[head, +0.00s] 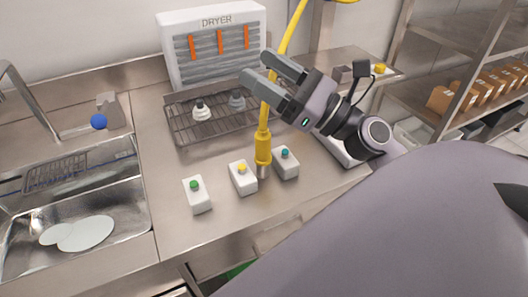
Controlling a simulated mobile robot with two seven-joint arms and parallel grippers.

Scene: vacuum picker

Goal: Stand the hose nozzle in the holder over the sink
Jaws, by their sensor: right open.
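The hose nozzle (263,151) is yellow with a metal tip and hangs upright on a yellow hose (292,32). Its tip is just above or touching the counter, between two white dispensers; I cannot tell which. My right gripper (259,69) is open, its fingers pointing left, and the hose passes between or beside them above the nozzle. The steel sink (118,208) is at the left with pale plates in it. A grey block (108,108) with a blue ball (99,121) stands at its back right; I cannot tell whether this is the holder. My left gripper is not in view.
White dispensers with green (198,197), yellow (243,180) and teal (286,164) buttons stand on the counter. A dryer (213,18) and a wire rack (186,131) with suction cups are behind. A tap (22,88) arches over the sink. Shelves (450,72) are at right.

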